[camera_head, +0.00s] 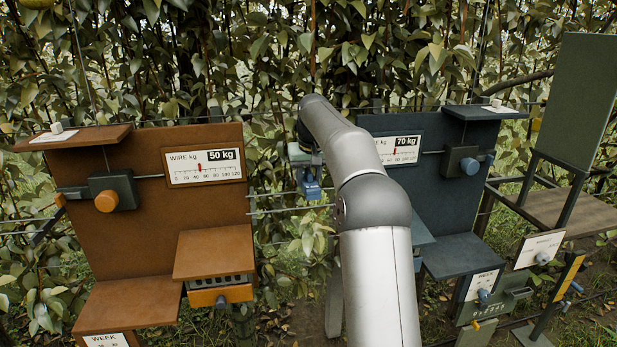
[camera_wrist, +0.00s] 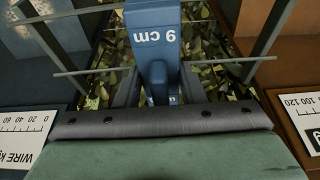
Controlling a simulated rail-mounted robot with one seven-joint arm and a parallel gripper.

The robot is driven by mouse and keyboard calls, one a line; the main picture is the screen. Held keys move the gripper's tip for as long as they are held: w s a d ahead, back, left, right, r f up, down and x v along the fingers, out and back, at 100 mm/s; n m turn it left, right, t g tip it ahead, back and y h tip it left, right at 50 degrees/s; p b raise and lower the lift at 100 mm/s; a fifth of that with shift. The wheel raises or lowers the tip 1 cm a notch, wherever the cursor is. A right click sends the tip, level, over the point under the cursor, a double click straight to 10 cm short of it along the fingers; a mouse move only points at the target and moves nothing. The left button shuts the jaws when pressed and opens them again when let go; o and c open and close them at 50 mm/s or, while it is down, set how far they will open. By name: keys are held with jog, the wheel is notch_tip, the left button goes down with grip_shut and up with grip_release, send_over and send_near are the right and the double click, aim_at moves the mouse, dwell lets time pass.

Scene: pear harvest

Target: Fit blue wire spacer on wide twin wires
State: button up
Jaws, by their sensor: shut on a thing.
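The blue wire spacer (camera_head: 309,184) hangs below my gripper (camera_head: 305,160) in the gap between the brown and the dark stations. In the wrist view, the spacer (camera_wrist: 153,38) reads "9 cm" and points away from the wrist. My gripper (camera_wrist: 158,94) is shut on its near end. Twin wires (camera_head: 285,210) cross the gap at the spacer's height in the head view. In the wrist view, a lower wire (camera_wrist: 225,61) and an upper wire (camera_wrist: 60,17) run left and right of the spacer. I cannot tell whether the spacer touches either wire.
The brown station (camera_head: 130,225) with a 50 kg wire gauge (camera_head: 204,166) stands left. The dark station (camera_head: 440,200) with a 70 kg gauge (camera_head: 398,150) stands right, partly behind my arm. Leaves fill the background. Shelves and knobs project from both stations.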

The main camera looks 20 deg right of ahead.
jog(key=shift+f, duration=0.2)
jog(key=shift+f+b, duration=0.75)
jog(key=shift+f, duration=0.2)
jog(key=shift+f+b, duration=0.5)
jog(key=shift+f, duration=0.6)
dwell(1.8)
jog(key=o, duration=1.1)
jog(key=shift+c, duration=0.2)
jog(key=p+v, duration=0.1)
jog(key=v, duration=1.6)
jog(key=s+a+f+n+g, duration=0.1)
jog(key=s+a+f, duration=0.2)
jog(key=s+a, duration=0.3)
jog(key=s+a+f+n, duration=0.1)
jog(key=s+a+f, duration=0.2)
jog(key=s+a, duration=0.25)
jog(key=s+a+f, duration=0.3)
jog(key=s+f, duration=0.7)
jog(key=s, duration=0.3)
jog(key=s+a+f+g, duration=0.1)
jog(key=s+a+f, duration=0.3)
jog(key=s+f, duration=0.6)
jog(key=s, duration=0.3)
jog(key=shift+s+f+y, duration=0.15)
jog(key=shift+s+y, duration=0.25)
